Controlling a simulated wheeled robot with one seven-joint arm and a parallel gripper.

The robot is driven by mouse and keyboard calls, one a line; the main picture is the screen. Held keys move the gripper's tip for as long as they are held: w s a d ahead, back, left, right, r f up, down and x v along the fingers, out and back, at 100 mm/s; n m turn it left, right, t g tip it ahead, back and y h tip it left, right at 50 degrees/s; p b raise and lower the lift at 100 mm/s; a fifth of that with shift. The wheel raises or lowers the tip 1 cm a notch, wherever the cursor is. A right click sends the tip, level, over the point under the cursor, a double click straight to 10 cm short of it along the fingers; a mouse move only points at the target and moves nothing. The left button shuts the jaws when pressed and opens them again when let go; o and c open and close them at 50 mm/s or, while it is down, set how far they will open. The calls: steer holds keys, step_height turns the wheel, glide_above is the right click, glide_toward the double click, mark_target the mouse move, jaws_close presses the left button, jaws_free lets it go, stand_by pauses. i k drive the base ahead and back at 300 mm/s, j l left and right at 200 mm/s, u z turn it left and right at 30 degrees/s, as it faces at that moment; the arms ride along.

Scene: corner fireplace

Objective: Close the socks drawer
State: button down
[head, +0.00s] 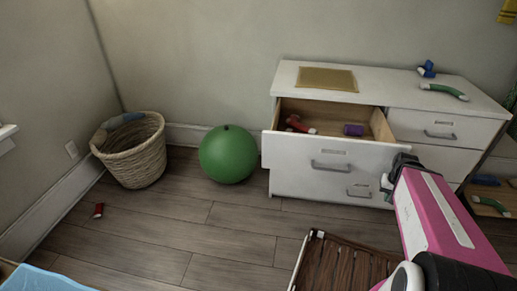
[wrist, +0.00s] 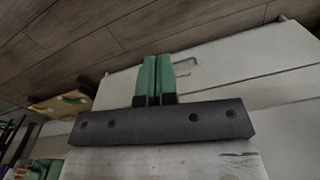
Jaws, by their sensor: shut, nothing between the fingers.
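The white dresser (head: 300,75) stands against the wall. Its upper left drawer (head: 290,147) is pulled open. A red sock-like item (head: 300,126) and a purple rolled item (head: 353,130) lie inside it. My gripper (head: 386,183) is just right of and below the open drawer's front, before the lower dresser fronts. Its green fingers are together and empty, as the wrist view (wrist: 153,78) also shows. There, white fronts and a handle (wrist: 186,68) lie beyond the fingertips. I cannot tell whether the fingers touch the dresser.
A green ball (head: 227,154) and a wicker basket (head: 133,152) stand left of the dresser. A brown slatted wooden piece (head: 340,265) is on the floor in front. A small red item (head: 99,210) lies on the left floor. Middle floor is clear.

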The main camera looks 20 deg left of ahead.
mark_target(331, 152)
steer(key=k+l+u, duration=0.2)
steer(key=l+u, duration=0.2)
steer(key=k+l+u, duration=0.2)
steer(key=u, duration=0.15)
steer(key=k+l+u, duration=0.25)
steer(key=u, duration=0.15)
